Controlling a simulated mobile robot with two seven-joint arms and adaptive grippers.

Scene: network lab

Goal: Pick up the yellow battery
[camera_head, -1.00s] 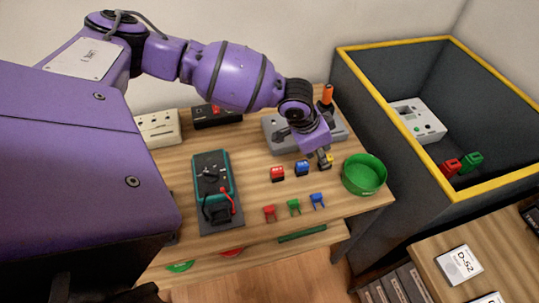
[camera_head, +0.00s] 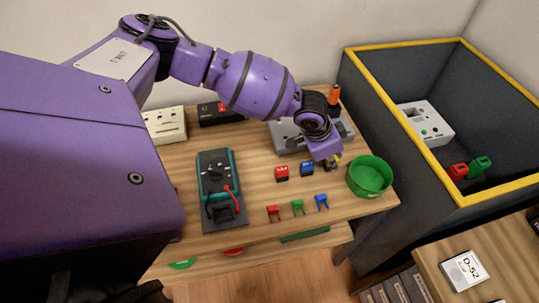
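The yellow battery (camera_head: 338,156) shows only as a small yellow patch at my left gripper's fingertips, at the right end of a row with a red battery (camera_head: 281,173) and a blue battery (camera_head: 307,168). The gripper hides most of it. My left gripper (camera_head: 331,163) points down at the yellow battery, just left of and behind the green bowl (camera_head: 370,178). Its fingers are small and dark, and I cannot tell whether they are closed on the battery. My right gripper is not in view.
A multimeter (camera_head: 217,185) lies on the wooden table at left. Small red, green and blue clips (camera_head: 298,206) lie in front of the batteries. A grey device (camera_head: 288,137) with an orange knob (camera_head: 334,95) stands behind. A deep yellow-rimmed bin (camera_head: 408,184) is at right.

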